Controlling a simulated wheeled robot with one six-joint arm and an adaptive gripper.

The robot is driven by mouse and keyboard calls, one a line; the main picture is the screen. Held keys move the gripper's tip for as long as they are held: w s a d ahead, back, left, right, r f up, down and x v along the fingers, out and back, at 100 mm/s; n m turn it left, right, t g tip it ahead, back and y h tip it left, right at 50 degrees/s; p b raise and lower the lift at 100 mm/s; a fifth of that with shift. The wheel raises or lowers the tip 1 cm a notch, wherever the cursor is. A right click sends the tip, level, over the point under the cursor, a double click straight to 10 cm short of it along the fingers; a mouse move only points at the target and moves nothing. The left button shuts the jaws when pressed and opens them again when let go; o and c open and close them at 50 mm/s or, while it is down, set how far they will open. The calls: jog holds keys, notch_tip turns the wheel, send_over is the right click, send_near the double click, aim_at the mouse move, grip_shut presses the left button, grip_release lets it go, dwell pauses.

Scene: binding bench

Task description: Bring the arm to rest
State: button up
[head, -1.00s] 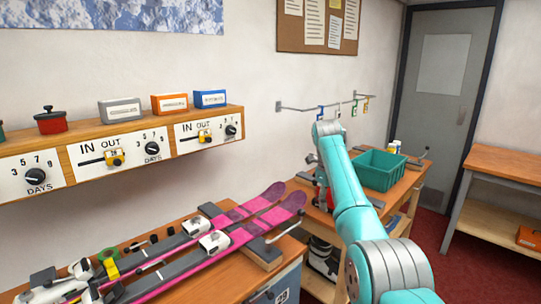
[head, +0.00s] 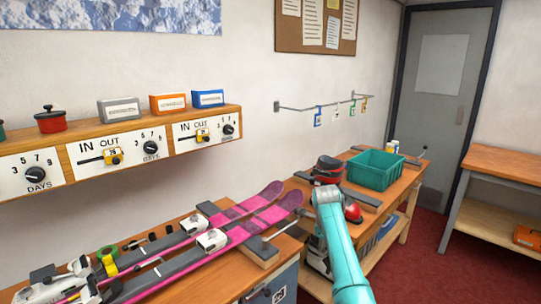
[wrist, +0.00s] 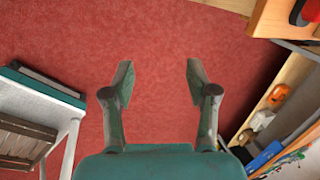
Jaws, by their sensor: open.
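My arm shows in the head view as teal links in the lower middle right, in front of the back bench. Its far end is bent out of sight there, so the fingers are hidden in that view. In the wrist view my gripper (wrist: 158,85) has its two fingers spread wide apart with nothing between them. It points down over the red carpet (wrist: 155,45), clear of the furniture on both sides.
The back bench (head: 405,190) carries a green bin (head: 375,170), and a dark and red boot (head: 327,170). Pink skis (head: 255,215) lie on the near bench. A dial shelf (head: 70,178) runs along the left wall. Red floor (head: 410,262) is free at right.

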jog(key=s+f+n+t, duration=0.1)
jog(key=s+f+n, duration=0.3)
jog(key=f, duration=0.8)
jog(key=s+f+n+t, duration=0.1)
jog(key=s+f+n, duration=0.1)
jog(key=s+f, duration=0.7)
jog(key=s+f+n+t+y, duration=0.1)
jog(key=s+f+n+t, duration=0.15)
jog(key=s+f, duration=0.55)
jog(key=s+f+n+t, duration=0.1)
jog(key=s+f+n, duration=0.35)
jog(key=s, duration=0.75)
jog(key=s+r+n+t, duration=0.2)
jog(key=s+r+n, duration=0.1)
jog(key=s, duration=0.8)
jog(key=s+r+n+t, duration=0.1)
jog(key=s+r+n, duration=0.25)
jog(key=s, duration=0.85)
jog(key=s+r+n+t, duration=0.1)
jog(key=s+r+n, duration=0.2)
jog(key=s+r, duration=0.5)
jog(key=s+r+n+t, duration=0.2)
jog(key=s+r, duration=0.6)
jog(key=r, duration=0.7)
jog(key=shift+s+a+n+y, duration=0.15)
jog(key=shift+a+n+y, duration=0.15)
jog(key=shift+n, duration=0.25)
